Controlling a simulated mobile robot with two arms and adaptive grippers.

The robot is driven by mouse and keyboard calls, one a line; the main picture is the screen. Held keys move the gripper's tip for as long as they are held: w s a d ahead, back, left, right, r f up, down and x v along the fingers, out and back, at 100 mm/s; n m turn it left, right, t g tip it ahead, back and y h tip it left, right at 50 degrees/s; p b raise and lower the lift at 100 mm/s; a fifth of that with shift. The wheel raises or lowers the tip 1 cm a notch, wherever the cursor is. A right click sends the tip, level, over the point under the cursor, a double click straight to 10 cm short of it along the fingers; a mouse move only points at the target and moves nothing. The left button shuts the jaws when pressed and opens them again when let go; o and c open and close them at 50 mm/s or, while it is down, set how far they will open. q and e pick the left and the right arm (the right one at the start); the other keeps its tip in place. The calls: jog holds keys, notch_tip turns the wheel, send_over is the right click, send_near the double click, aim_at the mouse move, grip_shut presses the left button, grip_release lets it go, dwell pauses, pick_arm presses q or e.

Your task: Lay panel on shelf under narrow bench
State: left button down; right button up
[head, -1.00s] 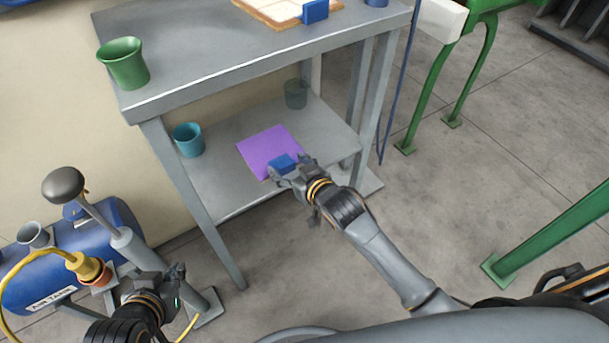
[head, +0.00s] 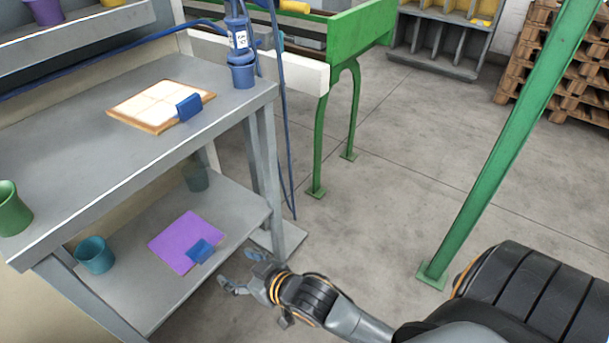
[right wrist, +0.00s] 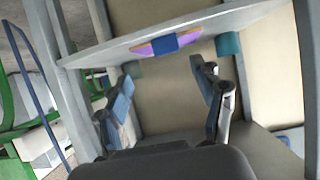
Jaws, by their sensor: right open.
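The purple panel (head: 178,240) with a blue block-like grip (head: 201,251) at its front edge lies flat on the lower shelf (head: 150,293) of the narrow grey bench (head: 95,140). My right gripper (head: 240,272) is open and empty, just off the front edge of the shelf and apart from the panel. In the right wrist view its two fingers (right wrist: 165,100) are spread, with the panel's blue grip (right wrist: 164,45) seen beyond them on the shelf. My left gripper is not in the head view now.
A teal cup (head: 95,255) stands left of the panel on the shelf and a darker cup (head: 196,177) behind it. On the bench top are a tile board (head: 150,105) with a blue grip and a green cup (head: 12,208). A green post (head: 510,150) stands right; open floor lies between.

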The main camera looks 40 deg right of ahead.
jog(key=s+d+f+g+h, duration=0.1)
jog(key=s+d+g, duration=0.2)
jog(key=s, duration=0.6)
jog(key=s+d+f+m+g+h, duration=0.1)
jog(key=s+d+g, duration=0.3)
jog(key=s, duration=0.6)
jog(key=shift+s+f+g+h, duration=0.15)
jog(key=shift+f+g+h, duration=0.45)
jog(key=shift+f+g, duration=0.2)
